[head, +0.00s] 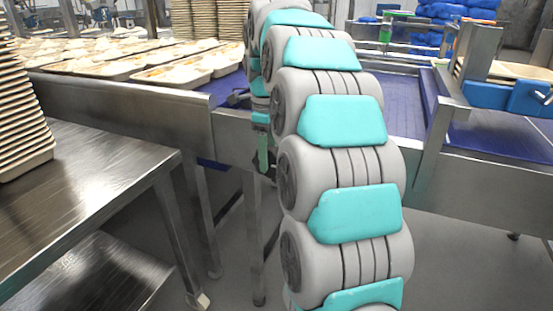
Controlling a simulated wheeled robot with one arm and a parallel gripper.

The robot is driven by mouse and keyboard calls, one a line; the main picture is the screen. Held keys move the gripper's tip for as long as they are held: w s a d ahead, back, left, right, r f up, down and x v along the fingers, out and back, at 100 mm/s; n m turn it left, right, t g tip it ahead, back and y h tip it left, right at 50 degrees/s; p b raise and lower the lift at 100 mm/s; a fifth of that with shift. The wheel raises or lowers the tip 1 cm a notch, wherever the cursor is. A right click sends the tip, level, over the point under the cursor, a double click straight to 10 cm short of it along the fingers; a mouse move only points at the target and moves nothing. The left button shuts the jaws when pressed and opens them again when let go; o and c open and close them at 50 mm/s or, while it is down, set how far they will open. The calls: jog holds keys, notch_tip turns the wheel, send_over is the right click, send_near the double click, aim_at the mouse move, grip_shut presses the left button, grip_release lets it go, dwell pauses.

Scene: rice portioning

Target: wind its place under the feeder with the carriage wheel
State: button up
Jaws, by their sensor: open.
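My own arm, a chain of pale grey links with teal pads, fills the middle of the head view and hides what lies behind it. I cannot make out my gripper; the arm's far end is lost behind its nearer links. The carriage wheel cannot be identified. A small dark grey part (239,97) shows at the belt's edge just left of my arm, and a green upright part (263,156) shows below it; I cannot tell what either belongs to. I cannot pick out the feeder with certainty.
Filled trays (172,76) stand on the conveyor at left. Its blue belt (395,97) continues right of my arm. A steel table (95,180) with a stack of trays (22,130) is at near left. A steel frame with a blue block (500,97) is at right. Bare floor shows below.

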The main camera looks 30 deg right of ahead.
jog(key=shift+f, duration=0.2)
grip_shut()
dwell(0.3)
